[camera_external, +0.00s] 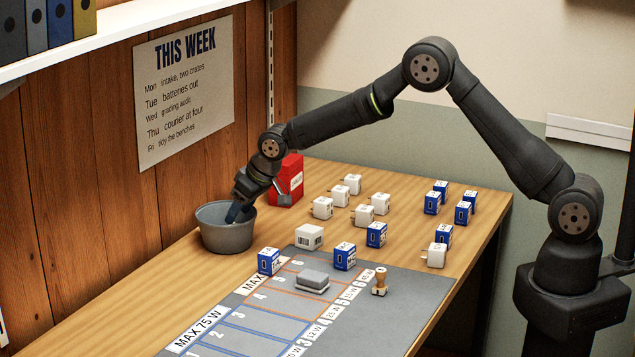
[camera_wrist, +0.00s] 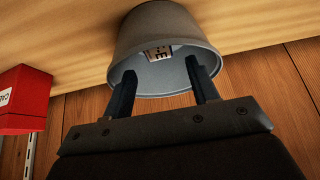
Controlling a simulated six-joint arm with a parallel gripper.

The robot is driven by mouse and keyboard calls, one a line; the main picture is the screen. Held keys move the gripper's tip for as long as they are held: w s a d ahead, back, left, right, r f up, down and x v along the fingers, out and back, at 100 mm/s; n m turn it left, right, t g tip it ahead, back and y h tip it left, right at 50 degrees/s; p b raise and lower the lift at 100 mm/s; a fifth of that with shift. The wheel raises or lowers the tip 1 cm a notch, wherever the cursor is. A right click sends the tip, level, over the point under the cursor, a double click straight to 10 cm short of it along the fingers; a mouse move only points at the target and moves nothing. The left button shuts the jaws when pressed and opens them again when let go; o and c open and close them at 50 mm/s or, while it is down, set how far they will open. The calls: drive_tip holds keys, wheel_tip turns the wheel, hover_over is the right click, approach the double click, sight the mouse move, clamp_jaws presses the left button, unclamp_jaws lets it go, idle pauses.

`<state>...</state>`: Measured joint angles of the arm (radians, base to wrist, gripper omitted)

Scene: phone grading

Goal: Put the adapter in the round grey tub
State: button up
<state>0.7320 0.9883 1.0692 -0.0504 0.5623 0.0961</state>
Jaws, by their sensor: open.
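The round grey tub (camera_external: 228,236) stands at the left edge of the table, below the notice. My gripper (camera_external: 237,213) reaches down into its mouth. In the wrist view the tub (camera_wrist: 165,30) fills the upper middle, and my gripper's two dark fingers (camera_wrist: 161,70) stand apart just inside the rim, with nothing between them. A small pale adapter (camera_wrist: 158,53) with dark marks shows inside the tub, beyond the fingertips and apart from them. Its lower part is hidden. In the outside view the tub's wall hides its contents.
A red box (camera_external: 287,180) stands right behind the tub. Several white adapters (camera_external: 364,216) and blue ones (camera_external: 376,235) stand on the table (camera_external: 150,290). A grey mat (camera_external: 235,318) with marked slots holds a grey block (camera_external: 312,282) and a wooden stamp (camera_external: 380,281).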

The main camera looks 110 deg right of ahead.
drive_tip(key=v, duration=0.7)
drive_tip(key=x, duration=1.1)
drive_tip(key=shift+w+d+f, duration=0.1)
drive_tip(key=shift+f, duration=0.8)
drive_tip(key=shift+r, duration=0.1)
